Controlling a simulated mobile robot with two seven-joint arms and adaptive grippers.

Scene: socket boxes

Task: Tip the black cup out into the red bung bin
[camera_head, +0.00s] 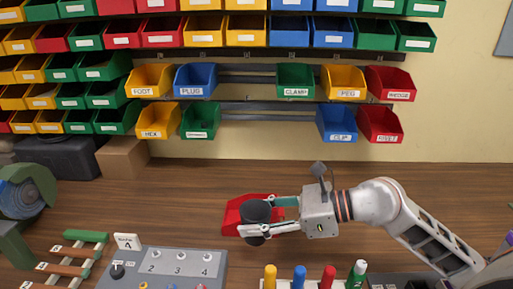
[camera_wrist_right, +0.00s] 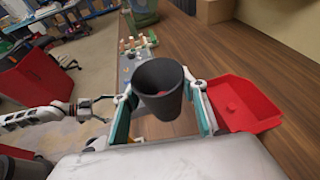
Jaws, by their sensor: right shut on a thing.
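The black cup (camera_head: 256,228) is held by my right gripper (camera_head: 262,216), its fingers on either side of it. In the wrist view the black cup (camera_wrist_right: 160,96) shows its mouth, with a small reddish thing (camera_wrist_right: 161,93) inside. It looks about upright. A red bin (camera_head: 233,213) sits on the table just behind the cup and partly hidden by it; no label shows.
A grey panel (camera_head: 155,262) with numbered knobs and a wooden rack (camera_head: 72,255) are at front left. Several coloured markers (camera_head: 300,277) stand at the front edge. Labelled bins (camera_head: 343,83) hang on wall rails behind. The wooden table (camera_head: 180,195) is clear behind the red bin.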

